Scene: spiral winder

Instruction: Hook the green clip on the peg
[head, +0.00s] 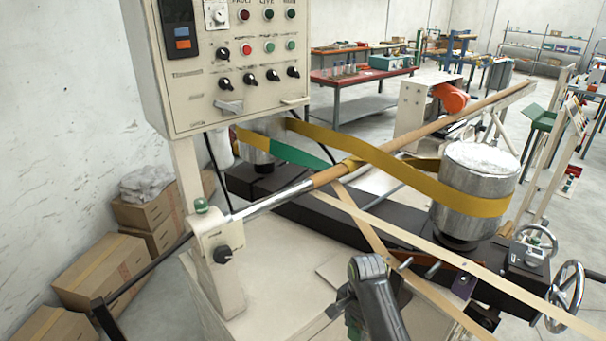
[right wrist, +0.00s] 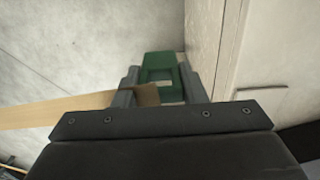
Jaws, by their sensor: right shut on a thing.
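The green clip (right wrist: 162,68) is between the two fingers of my right gripper (right wrist: 160,92) in the right wrist view, a square green piece with an opening. A tan strip end (right wrist: 146,95) is also at the fingers. In the head view my right gripper (head: 342,304) is low at the centre, in front of the machine, and its arm hides most of the clip. Two short metal pegs (head: 433,270) stick out from the dark beam, above and right of my gripper; which one is the task's peg I cannot tell. My left gripper is not in view.
A tan-wrapped rod (head: 430,130) crosses above the dark beam (head: 290,208). A yellow belt (head: 375,157) runs to a metal drum (head: 474,185). Tan strips (head: 440,238) slant down right. A control box (head: 235,60) hangs upper left; handwheels (head: 566,290) stand right.

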